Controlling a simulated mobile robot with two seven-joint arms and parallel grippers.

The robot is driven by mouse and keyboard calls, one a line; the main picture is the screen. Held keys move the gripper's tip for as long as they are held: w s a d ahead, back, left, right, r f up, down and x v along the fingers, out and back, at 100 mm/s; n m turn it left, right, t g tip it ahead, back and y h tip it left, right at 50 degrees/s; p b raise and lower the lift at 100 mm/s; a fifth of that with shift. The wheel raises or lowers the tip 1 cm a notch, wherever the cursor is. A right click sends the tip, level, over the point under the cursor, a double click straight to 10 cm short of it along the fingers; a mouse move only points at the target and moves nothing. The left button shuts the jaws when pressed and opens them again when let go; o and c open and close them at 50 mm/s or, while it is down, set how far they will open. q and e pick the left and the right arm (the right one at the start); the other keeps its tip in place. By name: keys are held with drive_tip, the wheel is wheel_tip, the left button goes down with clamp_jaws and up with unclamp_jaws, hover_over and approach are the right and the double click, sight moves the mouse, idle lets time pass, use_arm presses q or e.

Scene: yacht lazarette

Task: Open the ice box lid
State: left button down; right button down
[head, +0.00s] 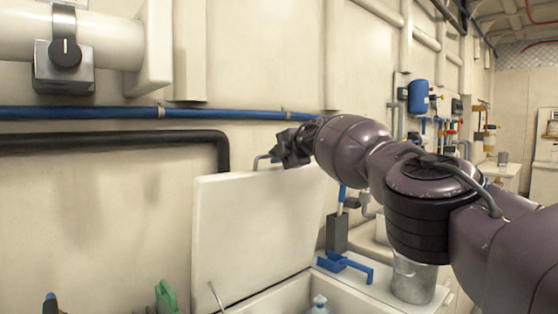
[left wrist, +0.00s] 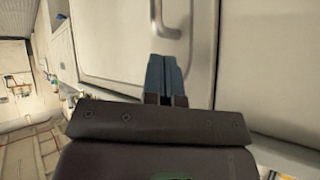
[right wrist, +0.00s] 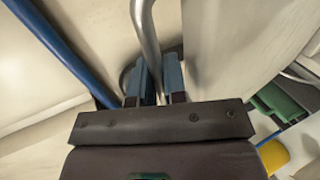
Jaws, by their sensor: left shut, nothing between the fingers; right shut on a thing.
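The ice box lid (head: 255,235) is a white panel. It stands raised, close to upright, over the open ice box (head: 283,297). A grey metal handle (head: 260,160) shows at the lid's top edge, and it also shows in the right wrist view (right wrist: 147,35). My right gripper (head: 283,155) is at that edge, shut on the handle; its fingers (right wrist: 152,80) are on either side of the bar. My left gripper (left wrist: 164,72) is outside the head view. It is shut and empty, before a pale panel with a metal handle (left wrist: 172,25).
A bottle (head: 319,303) stands inside the box. A blue pipe (head: 150,113) and a black hose (head: 110,140) run along the wall behind the lid.

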drive_tip(key=shift+a+f, duration=0.2)
drive_tip(key=shift+f, duration=0.2)
drive_tip(key=c, duration=1.2)
unclamp_jaws()
drive_tip(key=shift+r, duration=0.1)
use_arm(q)
drive_tip(key=shift+s+a+f, duration=0.1)
drive_tip(key=shift+s, duration=0.1)
use_arm(e)
drive_tip(key=shift+r, duration=0.1)
drive_tip(key=shift+d, duration=0.1)
